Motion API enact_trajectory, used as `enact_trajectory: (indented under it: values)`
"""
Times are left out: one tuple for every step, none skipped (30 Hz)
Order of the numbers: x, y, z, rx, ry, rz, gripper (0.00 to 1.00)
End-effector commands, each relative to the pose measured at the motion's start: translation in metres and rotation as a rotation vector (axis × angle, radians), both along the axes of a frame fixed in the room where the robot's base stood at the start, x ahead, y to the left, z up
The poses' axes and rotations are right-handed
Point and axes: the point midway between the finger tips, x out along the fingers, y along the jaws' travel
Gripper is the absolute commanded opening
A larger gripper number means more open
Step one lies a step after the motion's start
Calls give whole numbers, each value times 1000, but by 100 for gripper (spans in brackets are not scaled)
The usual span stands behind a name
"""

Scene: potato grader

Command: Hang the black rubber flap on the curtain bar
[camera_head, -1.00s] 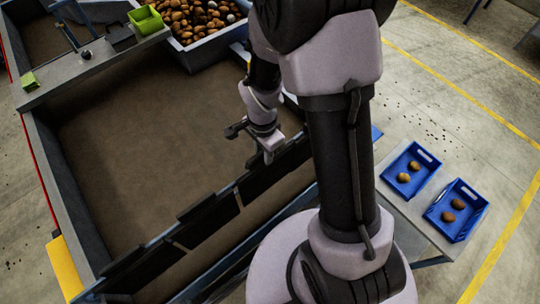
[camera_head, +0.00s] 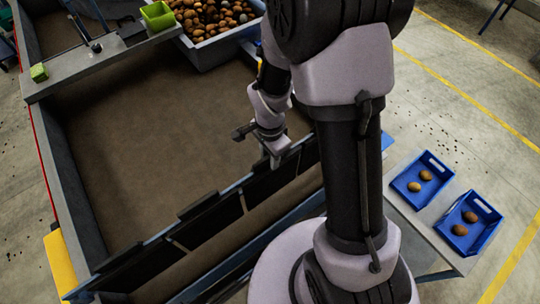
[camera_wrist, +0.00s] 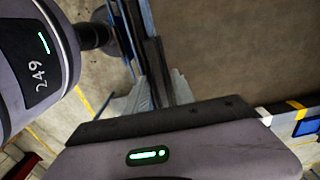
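The curtain bar (camera_head: 160,236) runs diagonally along the near side of the large brown-floored bin. Several black rubber flaps (camera_head: 212,222) hang in a row below it, with narrow gaps between them. My gripper (camera_head: 275,162) is at the bar's upper right part, just above a black flap (camera_head: 268,184). In the wrist view, the grey fingers of my gripper (camera_wrist: 158,92) stand on both sides of a dark flap edge (camera_wrist: 155,62) and seem to touch it. The flap's top lies close along the bar; whether it is seated there is hidden by the fingers.
A potato-filled bin (camera_head: 210,50) and a green box (camera_head: 157,16) stand at the back. Two blue trays (camera_head: 440,200) (camera_head: 489,244) with potatoes sit on a side table (camera_head: 428,232) at right. The brown bin floor (camera_head: 150,130) is clear.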

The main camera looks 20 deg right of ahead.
Motion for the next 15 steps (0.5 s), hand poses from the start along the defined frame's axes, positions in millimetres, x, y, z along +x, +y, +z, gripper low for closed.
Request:
enact_trajectory:
  values:
    - [0,0,0,0,0,0,42]
    - [0,0,0,0,0,0,48]
    - [0,0,0,0,0,0,52]
    - [0,0,0,0,0,0,52]
    - [0,0,0,0,0,0,52]
    - [0,0,0,0,0,0,52]
    - [0,0,0,0,0,0,52]
    - [0,0,0,0,0,0,52]
    - [0,0,0,0,0,0,52]
    - [0,0,0,0,1,0,52]
    - [0,0,0,0,1,0,52]
    - [0,0,2,0,0,0,52]
    - [0,0,4,0,-1,0,52]
    - [0,0,8,-1,-1,0,52]
    - [1,0,16,0,-3,1,52]
